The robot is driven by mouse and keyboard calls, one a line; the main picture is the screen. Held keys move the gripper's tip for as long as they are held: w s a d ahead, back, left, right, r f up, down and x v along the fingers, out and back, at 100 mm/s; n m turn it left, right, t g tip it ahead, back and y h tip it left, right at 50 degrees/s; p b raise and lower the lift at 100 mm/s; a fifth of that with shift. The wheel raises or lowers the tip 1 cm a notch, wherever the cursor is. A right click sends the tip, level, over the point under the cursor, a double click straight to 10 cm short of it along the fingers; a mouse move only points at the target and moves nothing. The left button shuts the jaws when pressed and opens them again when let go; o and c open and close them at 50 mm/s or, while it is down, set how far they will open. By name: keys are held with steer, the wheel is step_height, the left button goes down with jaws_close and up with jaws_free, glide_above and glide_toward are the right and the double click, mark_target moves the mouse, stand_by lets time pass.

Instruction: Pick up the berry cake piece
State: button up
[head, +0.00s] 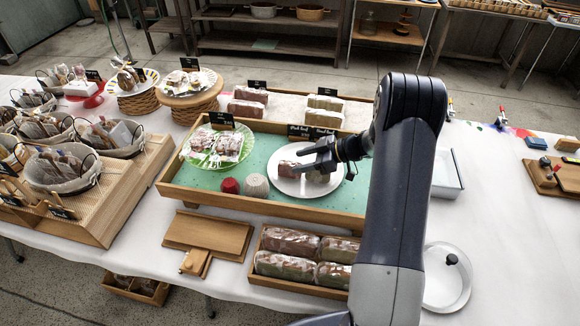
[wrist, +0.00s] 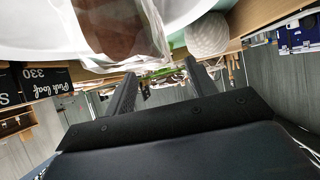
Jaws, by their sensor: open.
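My gripper (head: 308,160) is open and hangs over the white plate (head: 292,188), its fingers pointing left. Wrapped cake pieces lie on the plate, partly hidden by the gripper; a reddish-brown one (head: 287,168) shows at the left. I take it as the berry cake piece, but no label on it is legible. In the wrist view a wrapped brown piece (wrist: 108,30) lies on the plate, beyond and above the left finger.
The plate stands in a wooden tray (head: 180,190) with a green lining. Small black signs (head: 298,131) stand behind. A green plate (head: 190,157) holds more wrapped pieces. Wrapped loaves (head: 290,241) fill a front box.

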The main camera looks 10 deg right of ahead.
mark_target(292, 163)
steer(key=shift+p+x, duration=0.3)
steer(key=shift+x, duration=1.25)
steer(key=shift+r, duration=0.1)
steer(key=shift+c, duration=0.2)
steer(key=c, duration=0.7)
